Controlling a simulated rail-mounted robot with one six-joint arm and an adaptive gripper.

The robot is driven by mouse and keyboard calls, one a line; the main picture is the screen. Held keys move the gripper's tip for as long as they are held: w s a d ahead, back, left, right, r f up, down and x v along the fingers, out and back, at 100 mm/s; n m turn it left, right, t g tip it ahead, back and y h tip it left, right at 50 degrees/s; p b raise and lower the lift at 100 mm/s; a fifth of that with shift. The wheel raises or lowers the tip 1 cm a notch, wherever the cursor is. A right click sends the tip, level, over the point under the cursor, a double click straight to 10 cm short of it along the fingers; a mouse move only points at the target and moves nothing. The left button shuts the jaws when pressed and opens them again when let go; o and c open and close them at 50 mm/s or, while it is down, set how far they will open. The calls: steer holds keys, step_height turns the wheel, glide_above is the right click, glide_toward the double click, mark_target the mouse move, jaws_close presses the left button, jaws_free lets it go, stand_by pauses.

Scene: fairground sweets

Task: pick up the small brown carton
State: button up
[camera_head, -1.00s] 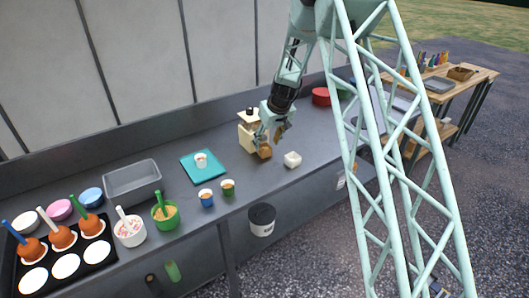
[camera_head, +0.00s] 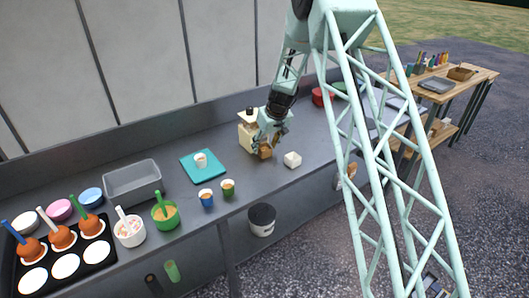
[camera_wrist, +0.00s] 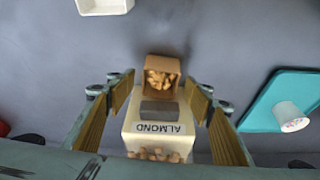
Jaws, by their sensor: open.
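The small brown carton (camera_head: 265,152) stands on the grey counter right in front of a cream dispenser. In the wrist view the carton (camera_wrist: 160,66) is open-topped and holds tan nuts. My gripper (camera_head: 272,138) is over the carton and partly covers it in the head view. In the wrist view my gripper (camera_wrist: 160,92) is open, with a finger on each side. The carton lies between the finger lines, just past the tips, and I see no contact. Nothing is held.
The cream dispenser (camera_wrist: 157,128), labelled ALMOND, stands close against the carton, between my fingers in the wrist view. A white block-like tub (camera_head: 292,159) is to the right. A teal tray (camera_head: 190,168) with a white cup and two small cups (camera_head: 228,188) are to the left.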

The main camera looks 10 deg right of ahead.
steer(key=shift+x, duration=0.95)
steer(key=shift+c, duration=0.5)
steer(key=c, duration=0.7)
